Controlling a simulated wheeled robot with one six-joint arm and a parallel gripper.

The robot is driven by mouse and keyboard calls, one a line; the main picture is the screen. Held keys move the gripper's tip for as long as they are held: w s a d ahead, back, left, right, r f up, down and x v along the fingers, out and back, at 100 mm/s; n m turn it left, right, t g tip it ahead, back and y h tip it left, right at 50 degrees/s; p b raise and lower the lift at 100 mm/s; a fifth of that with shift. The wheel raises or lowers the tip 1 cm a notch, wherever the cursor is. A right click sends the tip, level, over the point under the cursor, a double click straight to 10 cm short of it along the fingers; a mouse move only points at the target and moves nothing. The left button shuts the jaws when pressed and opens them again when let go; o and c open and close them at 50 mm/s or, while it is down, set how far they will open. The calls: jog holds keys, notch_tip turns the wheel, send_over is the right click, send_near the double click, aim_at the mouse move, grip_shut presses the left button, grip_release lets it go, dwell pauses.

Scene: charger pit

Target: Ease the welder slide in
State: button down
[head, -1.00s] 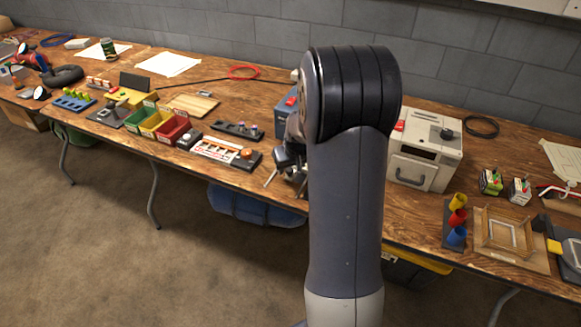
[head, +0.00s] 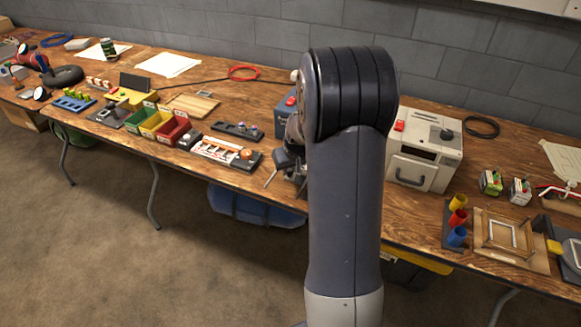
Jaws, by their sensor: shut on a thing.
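A blue box with a red button (head: 287,112), which looks like the welder, stands on the bench and is mostly hidden behind my upright arm. My gripper (head: 286,178) is low in front of this box at the bench's front edge, partly covered by my arm. Its thin, dark finger parts point down. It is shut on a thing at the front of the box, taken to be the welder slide. The slide itself is hidden, so I cannot tell how far in it sits.
A beige box with a handle (head: 425,150) stands right of my arm. A dark panel with knobs (head: 237,131) and a white-and-orange strip (head: 220,150) lie to the left. Coloured cups (head: 457,218) and a wooden frame (head: 508,235) are at the right.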

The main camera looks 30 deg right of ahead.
dwell(0.3)
jog(key=shift+w+d, duration=0.9)
jog(key=shift+d, duration=0.3)
jog(key=shift+w+d, duration=0.2)
jog(key=shift+r, duration=0.1)
jog(key=c, duration=1.3)
grip_release()
jog(key=shift+d, duration=0.1)
jog(key=shift+o, duration=0.2)
jog(key=v, duration=1)
jog(key=shift+s+r, duration=0.2)
jog(key=shift+r, duration=0.05)
